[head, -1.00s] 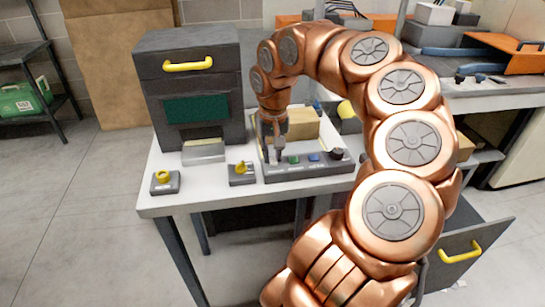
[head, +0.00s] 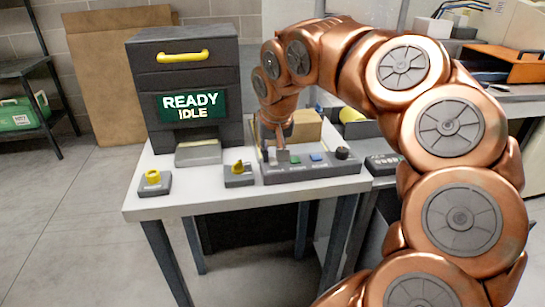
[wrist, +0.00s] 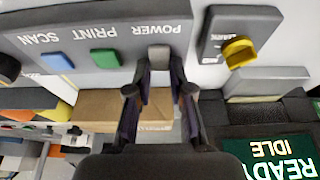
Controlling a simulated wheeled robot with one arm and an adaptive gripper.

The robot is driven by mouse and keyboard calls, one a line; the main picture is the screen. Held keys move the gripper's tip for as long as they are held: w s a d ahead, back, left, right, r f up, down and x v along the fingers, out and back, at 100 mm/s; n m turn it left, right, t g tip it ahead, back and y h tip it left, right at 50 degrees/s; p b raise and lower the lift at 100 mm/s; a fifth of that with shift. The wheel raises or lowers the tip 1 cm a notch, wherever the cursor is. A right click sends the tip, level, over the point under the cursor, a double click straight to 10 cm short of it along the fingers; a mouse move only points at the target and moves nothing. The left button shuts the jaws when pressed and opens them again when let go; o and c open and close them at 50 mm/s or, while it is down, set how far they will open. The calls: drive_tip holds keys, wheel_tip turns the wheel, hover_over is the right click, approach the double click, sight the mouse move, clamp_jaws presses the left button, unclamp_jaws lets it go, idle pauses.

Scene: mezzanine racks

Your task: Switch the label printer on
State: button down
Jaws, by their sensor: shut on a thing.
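The label printer (head: 184,80) is a dark grey cabinet with a yellow handle, standing at the back left of the white table. Its green screen (head: 191,106) is lit and reads READY IDLE; part of it also shows in the wrist view (wrist: 275,160). The control panel (head: 318,170) lies at the table's front. In the wrist view, the grey power switch (wrist: 159,54) sits under the word POWER, between my fingertips. My gripper (wrist: 159,72) is shut on this switch. In the head view my gripper (head: 282,155) is at the panel's left end.
A green PRINT button (wrist: 104,58), a blue SCAN button (wrist: 58,61) and a black knob (head: 342,153) share the panel. Yellow-knobbed boxes stand left of it, one close by (head: 239,180) and one farther off (head: 154,189). A cardboard box (head: 306,131) is behind the panel.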

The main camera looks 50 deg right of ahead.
drive_tip(key=c, duration=1)
unclamp_jaws()
drive_tip(key=shift+c, duration=0.2)
drive_tip(key=shift+r, duration=0.15)
drive_tip(key=v, duration=1.1)
drive_tip(key=shift+a+r, duration=0.15)
drive_tip(key=shift+r, duration=0.2)
drive_tip(key=shift+s, duration=0.15)
drive_tip(key=a+f+n+g, duration=0.1)
drive_tip(key=a+f+n, duration=0.2)
drive_tip(key=a+f, duration=0.5)
drive_tip(key=s+a+f+n+g+y, duration=0.2)
drive_tip(key=s+a+f+n+g, duration=0.25)
drive_tip(key=s+a+f, duration=1.1)
drive_tip(key=s+p+v, duration=0.1)
drive_tip(key=p+v, duration=0.8)
drive_tip(key=s+a+p+v, duration=0.1)
drive_tip(key=s+p+v, duration=0.1)
drive_tip(key=p+v, duration=0.7)
drive_tip(key=shift+a+r+t+p, duration=0.3)
drive_tip(key=shift+r+t, duration=0.05)
drive_tip(key=shift+r, duration=0.3)
